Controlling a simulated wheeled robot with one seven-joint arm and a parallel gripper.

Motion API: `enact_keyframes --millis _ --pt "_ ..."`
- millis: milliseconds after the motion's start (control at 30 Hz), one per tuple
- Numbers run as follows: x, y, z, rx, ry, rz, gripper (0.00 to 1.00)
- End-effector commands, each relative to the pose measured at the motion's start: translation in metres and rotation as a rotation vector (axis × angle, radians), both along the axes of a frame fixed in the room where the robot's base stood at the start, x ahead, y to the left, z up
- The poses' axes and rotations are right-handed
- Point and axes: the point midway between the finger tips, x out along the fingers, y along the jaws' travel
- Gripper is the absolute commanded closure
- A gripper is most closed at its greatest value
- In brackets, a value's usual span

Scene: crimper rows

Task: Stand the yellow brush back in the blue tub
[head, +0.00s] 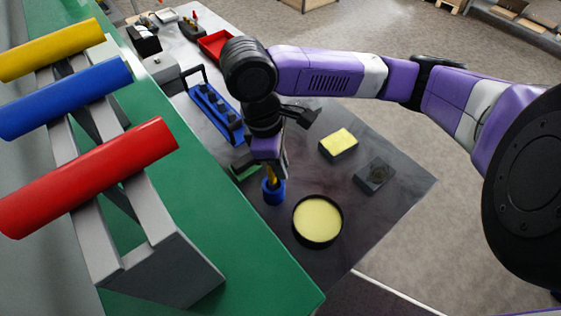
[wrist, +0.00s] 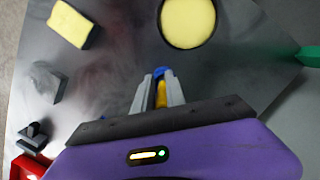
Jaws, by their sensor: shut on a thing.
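My gripper (head: 274,168) points down over the dark mat and is shut on the yellow brush (head: 271,180). Only a short stretch of the brush shows below the fingers. The blue tub (head: 273,195) stands on the mat directly under the gripper, and the brush's lower end meets its mouth. How deep the brush sits in the tub cannot be told. In the wrist view the brush (wrist: 161,94) is between the two grey fingers (wrist: 160,86), and a bit of the blue tub (wrist: 160,71) shows beyond their tips.
A round black dish with a yellow filling (head: 318,221) stands close to the tub at lower right. A yellow sponge (head: 339,140) and a dark block (head: 375,176) are to the right. A blue rack (head: 212,108) is behind. A green bench (head: 215,210) borders the left.

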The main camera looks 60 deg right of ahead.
Motion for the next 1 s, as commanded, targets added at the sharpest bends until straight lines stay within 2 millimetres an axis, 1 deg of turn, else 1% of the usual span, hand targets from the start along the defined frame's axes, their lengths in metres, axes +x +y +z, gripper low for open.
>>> enact_keyframes --millis 667,700,767,800,833,1000 --pt "0.0 0.0 -0.016 0.001 0.001 0.0 1.0" --pt "0.0 0.0 -0.016 0.0 0.001 0.0 0.82" --pt "0.0 0.0 -0.016 0.0 0.0 0.0 0.71" --pt "0.0 0.0 -0.016 0.0 0.0 0.0 0.63" --pt "0.0 0.0 -0.015 0.0 0.0 0.0 0.59" --pt "0.0 0.0 -0.015 0.0 0.0 0.0 0.59"
